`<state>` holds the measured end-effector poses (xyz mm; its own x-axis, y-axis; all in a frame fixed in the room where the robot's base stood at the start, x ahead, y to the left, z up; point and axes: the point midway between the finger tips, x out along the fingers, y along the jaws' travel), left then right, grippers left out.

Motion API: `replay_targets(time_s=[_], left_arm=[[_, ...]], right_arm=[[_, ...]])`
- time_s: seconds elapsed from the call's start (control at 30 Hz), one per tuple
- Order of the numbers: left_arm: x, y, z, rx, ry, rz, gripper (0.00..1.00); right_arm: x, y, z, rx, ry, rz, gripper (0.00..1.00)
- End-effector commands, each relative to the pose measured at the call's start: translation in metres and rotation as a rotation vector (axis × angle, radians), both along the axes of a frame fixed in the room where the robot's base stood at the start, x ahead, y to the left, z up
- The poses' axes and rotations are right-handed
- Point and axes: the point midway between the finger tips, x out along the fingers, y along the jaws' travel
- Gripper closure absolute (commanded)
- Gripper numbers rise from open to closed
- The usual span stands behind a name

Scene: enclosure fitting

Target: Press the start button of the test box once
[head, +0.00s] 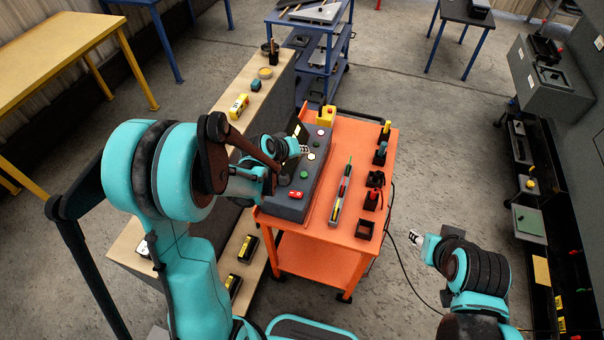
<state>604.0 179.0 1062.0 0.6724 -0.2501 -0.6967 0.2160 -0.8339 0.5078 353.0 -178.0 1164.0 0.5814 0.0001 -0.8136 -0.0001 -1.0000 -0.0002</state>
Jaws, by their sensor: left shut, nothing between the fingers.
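The test box (317,180) is a dark grey sloped console on the orange cart. Its face carries a green round button (304,174), a white round button (311,156), a red-and-white round one (321,132) and a red switch (295,195). I cannot read which is labelled start. My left gripper (304,149) is shut and empty at the box face, close to the white button; I cannot tell whether it touches. My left arm hides part of the box's left side. My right gripper (415,239) is off the cart, low on the right; its fingers are too small to judge.
The orange cart (345,225) also holds a yellow box with a red knob (326,116), pens in a tray (341,195) and several small black holders along its right edge. A wooden bench (265,90) stands left of it. A black cable (405,265) lies on the floor.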

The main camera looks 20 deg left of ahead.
Motion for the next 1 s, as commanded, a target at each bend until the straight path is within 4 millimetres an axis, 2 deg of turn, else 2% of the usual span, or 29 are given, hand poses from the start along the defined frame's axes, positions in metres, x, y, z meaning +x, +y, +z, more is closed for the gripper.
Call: replay_targets(time_s=[0.17,0.37,0.8,1.0], left_arm=[[0.0,0.0,-0.001,0.001,0.0,-0.001,1.0],[0.0,0.0,-0.013,0.001,0.0,0.0,1.0],[0.0,0.0,-0.074,0.001,0.0,0.0,1.0],[0.0,0.0,-0.088,0.001,0.0,0.0,1.0]], right_arm=[[0.0,0.0,-0.001,0.0,0.0,0.0,0.6],[0.0,0.0,-0.011,0.0,0.0,0.0,0.6],[0.0,0.0,-0.058,0.0,0.0,0.0,0.6],[0.0,0.0,-0.071,0.0,0.0,0.0,0.6]])
